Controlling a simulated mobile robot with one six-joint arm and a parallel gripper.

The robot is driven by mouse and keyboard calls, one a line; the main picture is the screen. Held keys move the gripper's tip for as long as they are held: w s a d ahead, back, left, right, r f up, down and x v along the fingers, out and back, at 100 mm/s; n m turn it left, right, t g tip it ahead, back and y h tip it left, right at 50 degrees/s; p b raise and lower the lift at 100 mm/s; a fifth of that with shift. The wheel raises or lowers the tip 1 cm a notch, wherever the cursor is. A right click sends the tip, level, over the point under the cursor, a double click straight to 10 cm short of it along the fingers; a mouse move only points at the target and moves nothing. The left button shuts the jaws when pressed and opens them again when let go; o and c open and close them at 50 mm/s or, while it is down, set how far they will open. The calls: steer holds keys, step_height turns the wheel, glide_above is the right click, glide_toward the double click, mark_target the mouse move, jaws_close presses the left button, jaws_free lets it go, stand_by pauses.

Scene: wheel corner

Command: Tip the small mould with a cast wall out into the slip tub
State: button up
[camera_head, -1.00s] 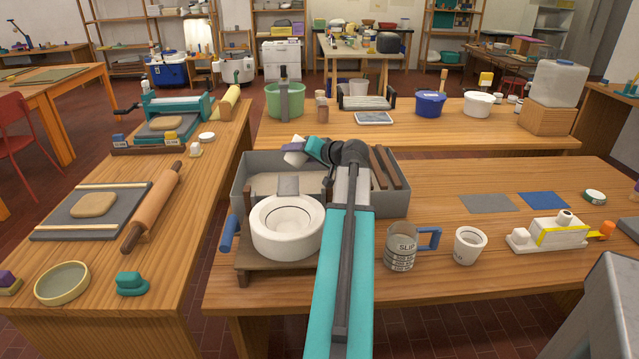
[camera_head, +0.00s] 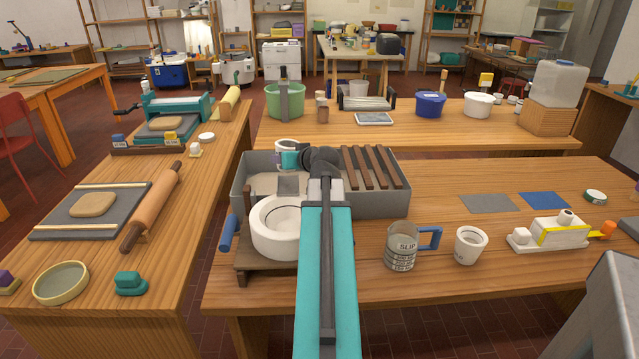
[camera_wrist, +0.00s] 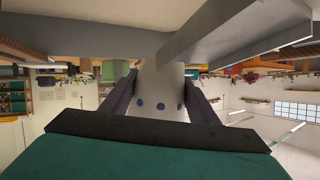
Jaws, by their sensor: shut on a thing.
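The small white mould (camera_head: 281,147) is in my gripper (camera_head: 290,159), above the back left part of the grey slip tub (camera_head: 390,203). In the wrist view both jaws are shut on the mould (camera_wrist: 162,88), whose pale wall carries a row of blue dots. The wrist view shows the room upside down, with grey walls of the tub (camera_wrist: 95,42) along its top. The mould's mouth and the cast wall inside are not clear to see. My arm hides part of the tub.
A large round white mould (camera_head: 272,228) stands on a wooden stand at the tub's front left. Dark wooden slats (camera_head: 372,167) cross the tub's right side. A slip jug (camera_head: 401,246) and a small white cup-shaped mould (camera_head: 470,246) stand to the right.

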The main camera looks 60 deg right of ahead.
mark_target(282, 141)
stand_by(0.3)
steer(key=shift+r+p, duration=1.45)
steer(key=shift+r, duration=1.6)
